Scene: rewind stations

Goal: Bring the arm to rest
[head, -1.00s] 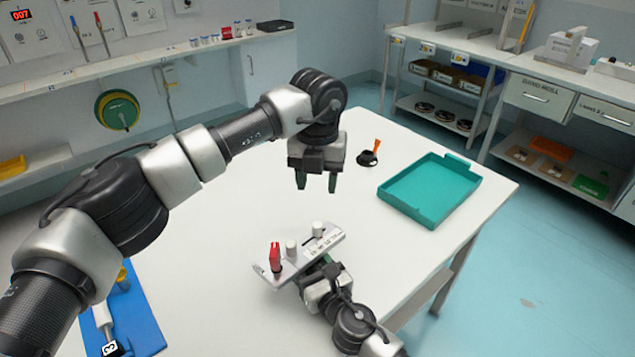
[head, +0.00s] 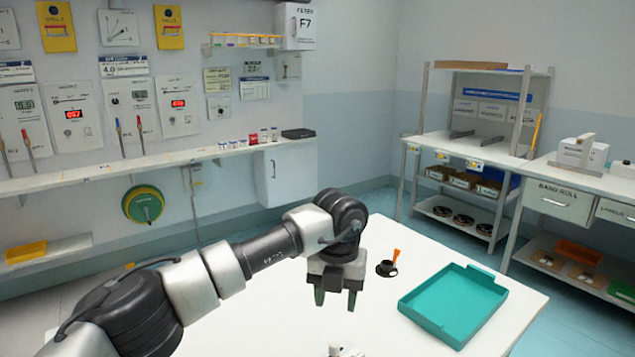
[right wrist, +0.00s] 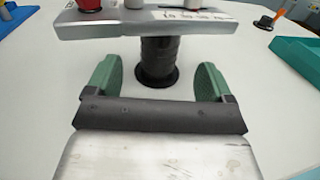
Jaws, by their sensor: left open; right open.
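My left gripper (head: 335,296) is open and empty, with its fingers pointing down above the white table (head: 270,325). My right gripper (right wrist: 157,82) is open in the right wrist view. Its two green fingers stand apart on either side of a black post (right wrist: 158,60), with visible gaps to it. The post stands under a grey panel (right wrist: 150,22) that carries a red knob and pale knobs, cut off at the top. In the head view only a sliver of the panel's top shows at the bottom edge, and my right gripper is out of frame.
A teal tray (head: 455,305) lies at the table's right side. A small black holder with an orange item (head: 387,268) stands between it and my left gripper. A wall shelf (head: 130,167) and shelving (head: 470,150) stand behind. The table between is mostly clear.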

